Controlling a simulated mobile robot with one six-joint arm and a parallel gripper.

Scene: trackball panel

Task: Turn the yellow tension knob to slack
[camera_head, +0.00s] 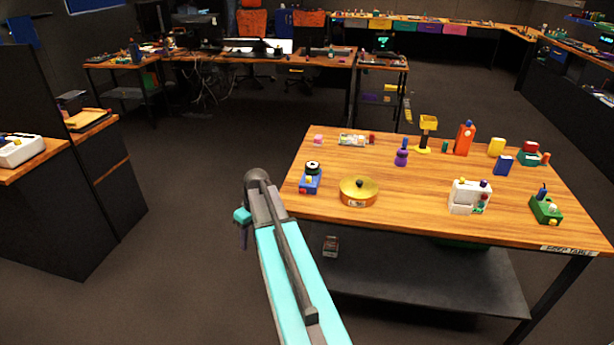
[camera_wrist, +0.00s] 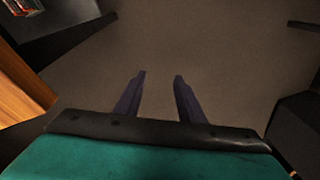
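My gripper (camera_wrist: 160,76) is open and empty in the wrist view, its two dark purple fingers apart over bare floor. In the head view my gripper (camera_head: 243,238) hangs left of the wooden table, pointing down, partly hidden by my arm. A white box (camera_head: 463,200) on the table's right half carries small yellow, purple and green parts. A blue box (camera_head: 309,185) near the table's left edge has a black round top and a small yellow part. A green box (camera_head: 545,211) stands at the right. Which small yellow part is the tension knob, and its setting, I cannot tell.
The wooden table (camera_head: 420,215) also holds a round brass tin (camera_head: 358,194), a purple bottle-like piece (camera_head: 401,155), an orange bottle (camera_head: 464,139) and several small items. A dark shelf (camera_head: 430,285) lies below. Dark cabinets (camera_head: 60,215) stand at left; the floor between is open.

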